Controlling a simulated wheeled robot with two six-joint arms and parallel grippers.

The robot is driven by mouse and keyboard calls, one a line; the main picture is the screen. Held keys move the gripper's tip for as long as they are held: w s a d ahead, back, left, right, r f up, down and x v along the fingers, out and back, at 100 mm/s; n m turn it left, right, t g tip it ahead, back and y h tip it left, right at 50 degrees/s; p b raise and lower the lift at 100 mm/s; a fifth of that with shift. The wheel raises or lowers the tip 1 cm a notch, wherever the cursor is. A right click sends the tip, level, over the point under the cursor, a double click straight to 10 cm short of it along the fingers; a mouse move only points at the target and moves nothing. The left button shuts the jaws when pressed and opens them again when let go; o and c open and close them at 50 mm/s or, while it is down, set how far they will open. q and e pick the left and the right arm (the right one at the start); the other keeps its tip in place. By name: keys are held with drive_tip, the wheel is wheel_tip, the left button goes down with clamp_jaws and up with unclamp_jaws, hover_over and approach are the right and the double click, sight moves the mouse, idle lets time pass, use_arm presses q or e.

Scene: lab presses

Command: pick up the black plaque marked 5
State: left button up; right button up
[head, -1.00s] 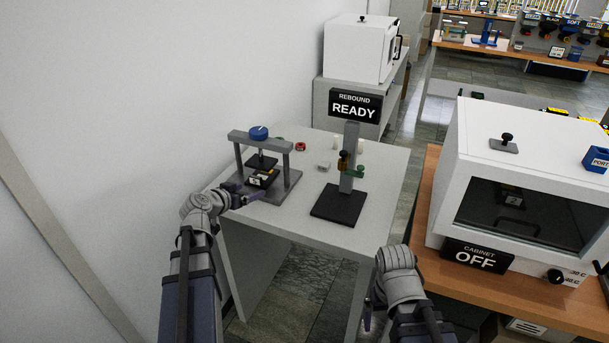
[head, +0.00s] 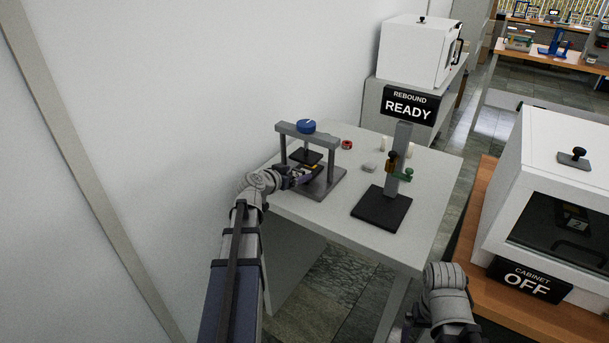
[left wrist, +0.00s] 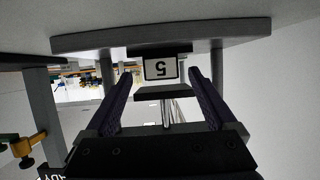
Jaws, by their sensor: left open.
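In the head view the press (head: 327,181) stands at the table's left, and the plaque is mostly hidden by my gripper. My left gripper (left wrist: 160,75) is open, its fingertips to either side of the plaque, apart from it. It reaches into the press front in the head view (head: 300,176). My right gripper is low in the head view, mostly hidden by its arm.
The press has two posts and a blue knob (head: 306,126). A rebound stand (head: 403,160) with a READY sign stands to the right on the white table (head: 350,215). A red ring (head: 347,145) and small pale pieces lie behind. A white cabinet (head: 555,150) stands at the right.

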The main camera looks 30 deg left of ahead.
sight(297, 172)
use_arm(q)
drive_tip(key=x, duration=0.3)
drive_tip(key=shift+a+f+b, duration=0.15)
drive_tip(key=shift+b, duration=0.25)
clamp_jaws()
idle(0.3)
